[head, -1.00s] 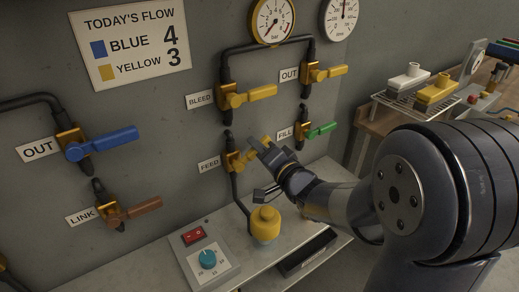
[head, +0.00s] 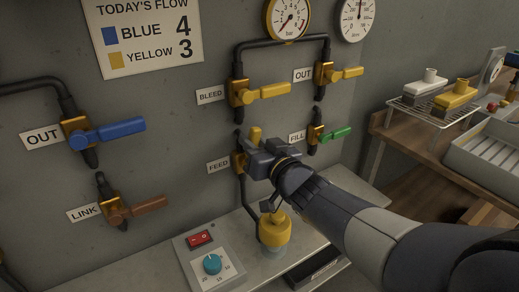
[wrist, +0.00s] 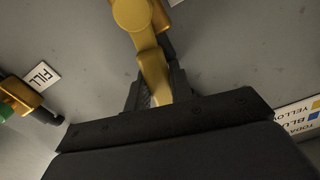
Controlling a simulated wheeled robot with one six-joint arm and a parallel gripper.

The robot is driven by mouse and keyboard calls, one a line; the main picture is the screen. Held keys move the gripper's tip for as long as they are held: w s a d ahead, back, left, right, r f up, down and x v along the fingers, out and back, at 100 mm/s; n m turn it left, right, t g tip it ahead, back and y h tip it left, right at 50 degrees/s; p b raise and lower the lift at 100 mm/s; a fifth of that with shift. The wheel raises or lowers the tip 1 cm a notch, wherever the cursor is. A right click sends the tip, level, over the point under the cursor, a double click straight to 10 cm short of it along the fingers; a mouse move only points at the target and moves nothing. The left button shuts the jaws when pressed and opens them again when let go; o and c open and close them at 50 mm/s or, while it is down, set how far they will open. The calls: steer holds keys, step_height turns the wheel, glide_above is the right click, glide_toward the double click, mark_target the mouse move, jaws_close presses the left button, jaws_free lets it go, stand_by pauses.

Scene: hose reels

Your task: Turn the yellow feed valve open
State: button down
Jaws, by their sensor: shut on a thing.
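The yellow feed valve has a brass body (head: 238,163) on the wall, right of the FEED label (head: 218,166). Its yellow handle (head: 255,136) shows above my gripper and points upward; its lower part is hidden by the gripper. In the wrist view the round yellow hub (wrist: 132,13) is at the top, and the handle (wrist: 152,68) runs down between my jaws. My gripper (head: 262,157) is shut on this handle, and its jaws also show in the wrist view (wrist: 156,96).
The FILL valve's green handle (head: 335,134) is close on the right. The yellow bleed handle (head: 266,92) is above. A yellow knob-topped cylinder (head: 274,230) stands on the bench beneath my arm. The control box (head: 207,262) is at its left.

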steer(key=shift+s+a+n+b, duration=0.2)
steer(key=shift+a+n+b, duration=0.15)
steer(key=shift+n, duration=0.3)
steer(key=shift+s+a+n+b, duration=0.25)
steer(key=shift+n+b, duration=0.15)
steer(key=shift+n, duration=0.25)
steer(key=c, duration=1.2)
jaws_free()
steer(key=shift+c, duration=0.2)
steer(key=shift+r, duration=0.1)
steer(key=p+v, duration=0.2)
steer(key=v, duration=0.8)
steer(key=shift+s+d+p, duration=0.25)
steer(key=shift+s+p, duration=0.05)
steer(key=shift+p, duration=0.05)
